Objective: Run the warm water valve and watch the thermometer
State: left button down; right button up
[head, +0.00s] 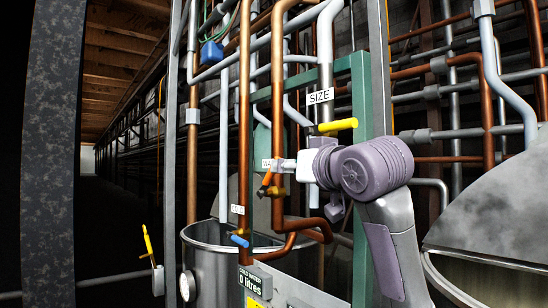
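The warm water valve, with a small orange handle (265,183), sits on a copper pipe under a white label (270,163) that is partly readable as "WA". My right arm comes in from the lower right, and its purple-grey wrist is just right of this valve. A dark grey part of my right gripper (335,207) shows below the wrist; its fingers are mostly hidden, so its opening cannot be told. A round white dial (188,286), perhaps the thermometer, is on the steel tank's left side; its reading is too small to tell. My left gripper is out of view.
A blue handle (238,240) is on the lower pipe. A yellow handle (338,125) is below the "SIZE" label (321,96). Another lidded tank (500,225) stands right. Pipes crowd the wall.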

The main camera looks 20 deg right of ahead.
aim_at(268, 178)
jog(key=w+p, duration=0.1)
jog(key=w, duration=0.1)
jog(key=w+p, duration=0.1)
jog(key=w, duration=0.1)
jog(key=w+a+p, duration=0.1)
jog(key=w, duration=0.1)
jog(key=shift+w+r, duration=0.1)
jog(key=shift+r, duration=0.05)
jog(key=shift+w, duration=0.6)
grip_shut()
